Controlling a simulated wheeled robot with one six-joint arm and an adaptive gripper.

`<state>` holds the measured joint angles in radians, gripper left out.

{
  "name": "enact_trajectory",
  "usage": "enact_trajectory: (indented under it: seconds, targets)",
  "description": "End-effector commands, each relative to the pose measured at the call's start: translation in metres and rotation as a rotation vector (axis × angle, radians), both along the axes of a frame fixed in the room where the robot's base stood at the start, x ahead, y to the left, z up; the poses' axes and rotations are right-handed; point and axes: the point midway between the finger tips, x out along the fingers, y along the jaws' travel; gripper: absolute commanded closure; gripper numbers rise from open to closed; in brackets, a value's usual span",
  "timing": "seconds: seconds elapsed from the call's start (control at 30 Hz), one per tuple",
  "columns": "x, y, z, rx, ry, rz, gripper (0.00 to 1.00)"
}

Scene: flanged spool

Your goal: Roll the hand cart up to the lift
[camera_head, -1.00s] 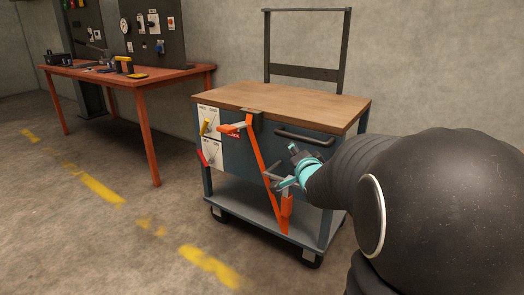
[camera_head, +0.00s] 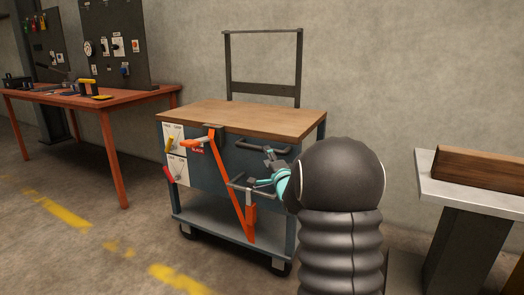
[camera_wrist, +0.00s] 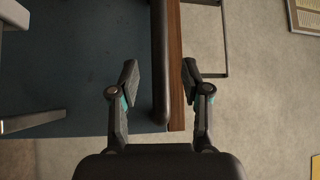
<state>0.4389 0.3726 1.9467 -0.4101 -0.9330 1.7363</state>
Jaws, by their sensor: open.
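The hand cart (camera_head: 205,213) has a wooden top (camera_head: 240,117), a blue-grey body, a lower shelf and casters. A tall dark frame (camera_head: 264,100) rises at its back. An orange bar (camera_head: 228,180) slants down its front, and a dark bar handle (camera_head: 250,148) sits under the top. My gripper (camera_head: 268,168) is at the cart's front right, close to this handle. In the wrist view my open gripper (camera_wrist: 160,75) has a dark bar and the wooden edge (camera_wrist: 175,60) between its fingers; contact cannot be told. I cannot identify the lift for certain.
An orange workbench (camera_head: 90,97) with tools stands at the left, below dark tool panels (camera_head: 118,45). A pale-topped stand (camera_head: 440,190) carrying a wooden block (camera_head: 485,168) is at the right. Yellow floor marks (camera_head: 180,279) run in front of the cart. A wall is behind.

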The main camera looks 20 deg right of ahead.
Motion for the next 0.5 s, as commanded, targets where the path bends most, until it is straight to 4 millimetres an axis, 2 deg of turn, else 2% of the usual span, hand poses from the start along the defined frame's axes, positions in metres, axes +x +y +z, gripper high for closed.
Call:
enact_trajectory:
  seconds: [0.03, 0.2, 0.5]
  targets:
    - [0.01, -0.001, 0.001, 0.0, 0.0, 0.001, 0.53]
    - [0.035, -0.005, 0.005, 0.0, 0.0, -0.002, 0.53]
    - [0.055, -0.009, 0.008, 0.0, 0.001, -0.004, 0.53]
